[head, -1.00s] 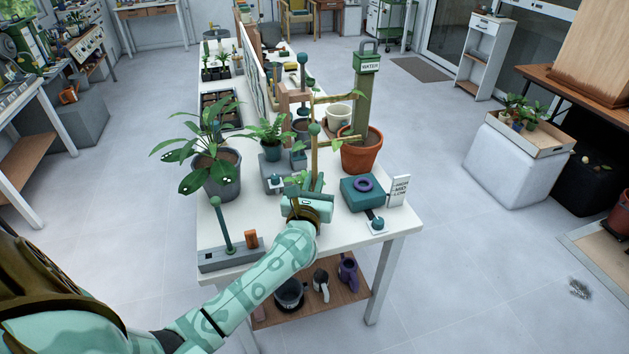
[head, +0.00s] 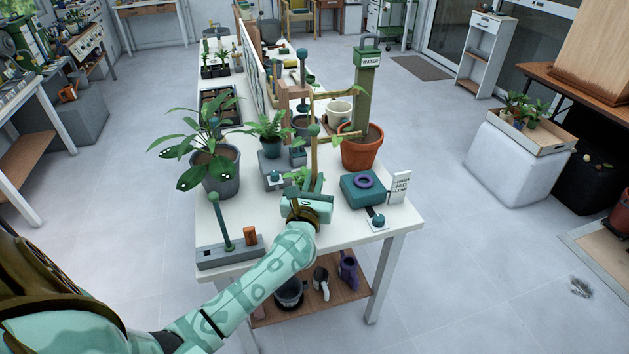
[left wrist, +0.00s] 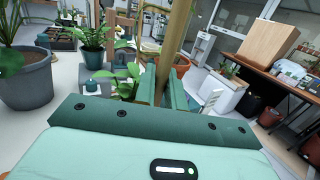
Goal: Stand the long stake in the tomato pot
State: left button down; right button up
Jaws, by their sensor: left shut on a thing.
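My left gripper (head: 312,188) is shut on an upright tan stake (head: 314,157) with a teal ball at its top, above the near part of the white table. In the left wrist view the stake (left wrist: 176,40) rises between the two green fingers (left wrist: 163,98); its lower end is hidden. A terracotta pot (head: 360,155) with dark soil and a tall green post marked WATER (head: 364,95) stands behind and right of the gripper. Tan horizontal rods reach left from near the post. Green leaves (left wrist: 128,82) lie just left of the fingers; I cannot tell their pot. My right gripper is not in view.
A large grey pot (head: 220,182) with a leafy plant stands left. A teal box (head: 362,190) with a purple ring and a level card (head: 400,186) are right. A grey lever base (head: 225,254) sits at the front left.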

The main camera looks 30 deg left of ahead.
aim_at(313, 167)
pick_arm(q)
jog(key=shift+f+b, duration=1.25)
jog(key=shift+f, duration=0.25)
jog(key=c, duration=0.9)
grip_release()
notch_tip(313, 167, up, 8)
jog(key=p, duration=0.7)
jog(key=shift+r+p, duration=0.1)
jog(key=shift+p, duration=0.2)
